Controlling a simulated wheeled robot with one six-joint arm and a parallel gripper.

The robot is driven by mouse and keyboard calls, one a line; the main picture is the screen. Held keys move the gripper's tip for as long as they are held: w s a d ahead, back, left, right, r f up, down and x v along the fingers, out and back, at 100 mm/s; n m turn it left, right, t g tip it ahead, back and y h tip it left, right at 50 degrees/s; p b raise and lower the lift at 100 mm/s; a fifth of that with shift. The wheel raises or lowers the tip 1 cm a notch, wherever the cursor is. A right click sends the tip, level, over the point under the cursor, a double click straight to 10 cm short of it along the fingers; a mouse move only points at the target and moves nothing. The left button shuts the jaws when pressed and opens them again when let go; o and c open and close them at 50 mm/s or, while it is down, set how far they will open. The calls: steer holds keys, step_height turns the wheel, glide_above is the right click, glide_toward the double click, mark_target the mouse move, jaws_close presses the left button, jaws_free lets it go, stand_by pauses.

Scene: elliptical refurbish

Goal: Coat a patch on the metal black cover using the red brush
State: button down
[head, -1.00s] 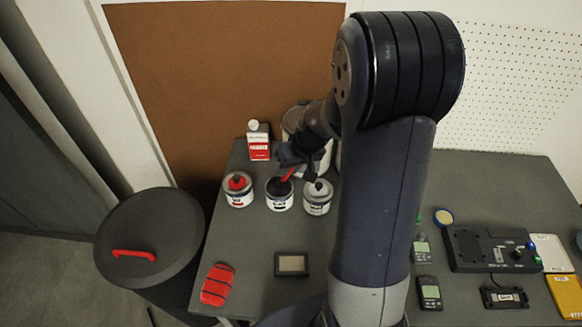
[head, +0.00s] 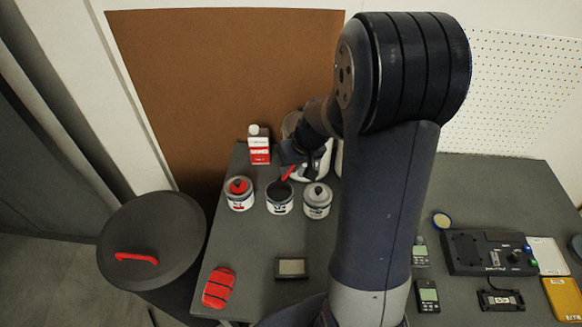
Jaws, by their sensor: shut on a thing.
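The red brush (head: 288,172) is in my gripper (head: 290,160), just above the open middle can (head: 279,197). The can holds dark contents, and the brush's lower end is at or over its mouth; I cannot tell whether it dips in. I cannot tell whether this is the metal black cover of the task. My arm hides part of the table's middle.
A red-and-white bottle (head: 259,145) stands behind. A red block (head: 219,288) and a small framed pad (head: 291,268) lie in front. Devices (head: 489,252) fill the right side.

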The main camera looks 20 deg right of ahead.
steer(key=shift+r+p, duration=1.25)
steer(key=shift+r, duration=0.95)
steer(key=shift+f, duration=0.1)
